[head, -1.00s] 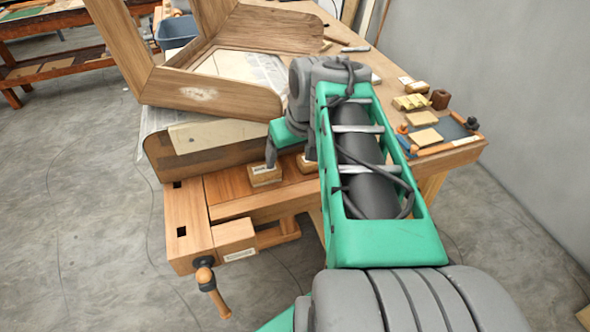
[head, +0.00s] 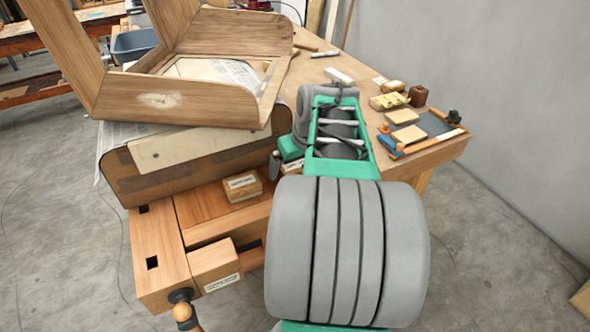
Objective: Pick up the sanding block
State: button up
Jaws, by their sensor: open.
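Two small wooden blocks with white labels sit on the front of the workbench (head: 205,203). The left block (head: 242,187) lies in full view. The right block (head: 291,168) is mostly hidden behind my arm and gripper. The labels are too small to read, so I cannot tell which is the sanding block. My gripper (head: 276,167) is open, with one dark finger showing between the two blocks, close to the right one. Its other finger is hidden, and I cannot tell whether it touches a block.
A bent wooden frame (head: 170,99) rests on a curved form (head: 190,165) at the left. A vise handle (head: 182,310) sticks out in front. Wooden pieces (head: 390,101) and a dark tray (head: 435,126) with tools lie at the right.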

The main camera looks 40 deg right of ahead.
aim_at(296, 165)
jog(key=shift+c, duration=0.6)
jog(key=c, duration=1.3)
jog(key=shift+r, duration=0.1)
jog(key=shift+s+r, duration=0.15)
jog(key=shift+r, duration=0.05)
notch_tip(296, 165, up, 6)
jog(key=shift+r+p, duration=0.25)
jog(key=shift+p, duration=0.1)
jog(key=shift+s+a+p, duration=0.1)
jog(key=shift+s+a, duration=0.85)
jog(key=shift+s, duration=2.2)
jog(key=shift+s+a+p, duration=0.15)
jog(key=shift+s+a, duration=0.8)
jog(key=shift+s, duration=2.25)
jog(key=shift+s+a+p, duration=0.1)
jog(key=shift+s+a, duration=0.85)
jog(key=shift+s, duration=2.2)
